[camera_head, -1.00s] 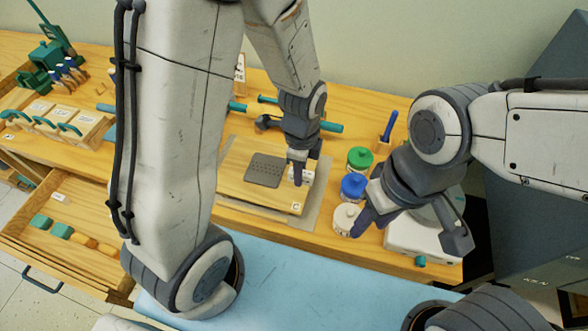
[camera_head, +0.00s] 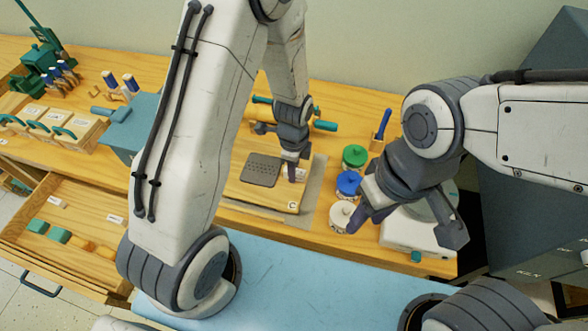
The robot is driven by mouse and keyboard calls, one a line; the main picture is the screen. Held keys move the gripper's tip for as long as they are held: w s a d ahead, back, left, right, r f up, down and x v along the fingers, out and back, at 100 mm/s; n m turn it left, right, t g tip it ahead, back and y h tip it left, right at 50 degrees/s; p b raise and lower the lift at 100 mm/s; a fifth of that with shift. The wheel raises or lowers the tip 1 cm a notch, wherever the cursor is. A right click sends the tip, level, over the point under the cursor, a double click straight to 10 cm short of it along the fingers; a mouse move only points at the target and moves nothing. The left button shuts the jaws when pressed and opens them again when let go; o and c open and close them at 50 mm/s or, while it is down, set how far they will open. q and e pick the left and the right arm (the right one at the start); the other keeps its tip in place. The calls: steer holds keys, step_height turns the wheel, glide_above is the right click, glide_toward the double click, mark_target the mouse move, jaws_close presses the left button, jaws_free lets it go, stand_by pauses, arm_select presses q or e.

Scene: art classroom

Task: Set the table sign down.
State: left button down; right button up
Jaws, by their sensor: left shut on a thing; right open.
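My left gripper (camera_head: 292,174) points down over the right part of a wooden board (camera_head: 237,193) on the workbench. It is shut on a small white piece, the table sign (camera_head: 300,174), mostly hidden by the fingers. I cannot tell whether the sign touches the board. My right gripper (camera_head: 408,222) is open and empty, its fingers spread over the right end of the bench near the white jar and the white device.
A dark perforated plate (camera_head: 260,170) lies on the board. White (camera_head: 341,216), blue (camera_head: 348,184) and green (camera_head: 355,156) lidded jars stand right of it. A grey cabinet (camera_head: 530,150) stands at the right. An open drawer (camera_head: 70,215) juts out at the left.

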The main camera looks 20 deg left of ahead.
arm_select(q)
steer(key=c, duration=0.7)
jaws_free()
steer(key=shift+f, duration=0.15)
step_height(320, 180, up, 12)
steer(key=s+d+r+n, duration=0.2)
steer(key=s+r+n, duration=0.1)
steer(key=s, duration=0.3)
steer(key=s+d+r+n, duration=0.3)
steer(key=s+n, duration=0.1)
steer(key=s, duration=0.2)
steer(key=s+d+r+n+h, duration=0.1)
steer(key=s+d+r+n, duration=0.1)
steer(key=s, duration=0.5)
steer(key=shift+d+r+n, duration=0.3)
steer(key=shift+r+n, duration=0.15)
steer(key=shift+n, duration=0.45)
steer(key=shift+w, duration=0.1)
